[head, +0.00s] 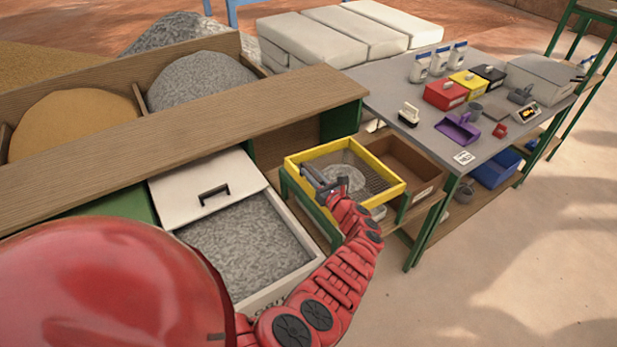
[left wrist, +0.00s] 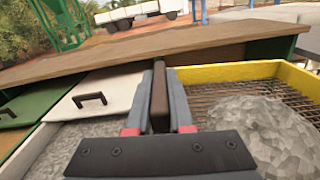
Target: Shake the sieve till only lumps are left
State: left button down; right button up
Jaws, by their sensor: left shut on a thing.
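The sieve (head: 380,162) is a yellow square frame with a wire mesh, on a wooden stand with green legs. A round patch of grey material (head: 345,177) lies on the mesh. In the left wrist view, the sieve's yellow wall (left wrist: 235,72) is to the right, and the grey heap (left wrist: 275,140) looks rough and stony; single lumps cannot be told from fines. My left gripper (head: 320,184) is at the sieve's near left side. Its fingers are shut on a dark upright handle (left wrist: 160,95), apparently the sieve's. My right gripper is not in view.
Left of the sieve is a white bin of grey gravel (head: 245,245) with a lid (head: 205,185). A brown open box (head: 405,165) is beside the sieve at the right. A grey table (head: 440,125) with scoops and small boxes stands farther right. A wooden shelf (head: 180,110) runs behind.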

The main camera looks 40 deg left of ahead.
pick_arm(q)
jog(key=w+d+r+m, duration=0.1)
jog(key=w+r, duration=0.2)
jog(key=r, duration=0.4)
jog(key=shift+w+d+m, duration=0.3)
jog(key=c, duration=0.8)
grip_release()
jog(key=v, duration=1.7)
jog(key=shift+d, duration=0.2)
jog(key=shift+s, duration=0.1)
jog(key=shift+d+f, duration=0.1)
jog(key=shift+f, duration=0.05)
